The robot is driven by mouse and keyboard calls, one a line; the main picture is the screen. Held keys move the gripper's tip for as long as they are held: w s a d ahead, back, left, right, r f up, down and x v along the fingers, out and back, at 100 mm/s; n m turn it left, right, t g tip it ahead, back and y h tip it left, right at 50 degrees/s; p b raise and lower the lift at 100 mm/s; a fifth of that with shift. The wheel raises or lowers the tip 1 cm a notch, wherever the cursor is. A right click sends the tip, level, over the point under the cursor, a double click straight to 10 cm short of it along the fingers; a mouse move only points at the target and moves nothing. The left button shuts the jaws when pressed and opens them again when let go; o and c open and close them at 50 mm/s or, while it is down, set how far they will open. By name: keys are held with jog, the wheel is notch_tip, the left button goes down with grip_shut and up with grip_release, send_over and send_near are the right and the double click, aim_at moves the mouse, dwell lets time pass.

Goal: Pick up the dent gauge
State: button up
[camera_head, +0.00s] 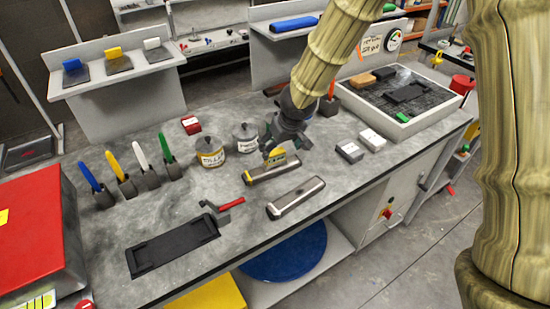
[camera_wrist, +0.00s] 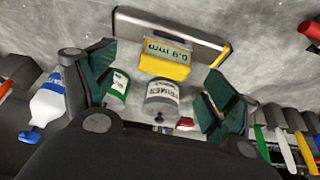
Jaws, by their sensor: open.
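A yellow block with a pale label reading "0.9 mm" (camera_wrist: 166,64), which looks like the dent gauge, stands at a silver bar (camera_wrist: 175,31) with a yellow end. In the head view the yellow block (camera_head: 277,156) shows just beside my gripper (camera_head: 273,150), partly hidden by it, at the back edge of the bar (camera_head: 273,171). I cannot tell whether it rests on the bar or touches it. In the wrist view my gripper (camera_wrist: 162,72) is open, with one green-padded finger on each side of the block. Nothing is held.
A second silver bar (camera_head: 296,198) lies in front. The table's front right is clear.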

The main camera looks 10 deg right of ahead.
aim_at(275, 152)
jog(key=x, duration=0.4)
jog(key=shift+a+r, duration=0.15)
jog(key=shift+a, duration=0.25)
jog(key=shift+w+f, duration=0.3)
jog(key=shift+f, duration=0.3)
jog(key=c, duration=1.2)
jog(key=shift+c, duration=0.5)
jog(key=shift+r, duration=0.1)
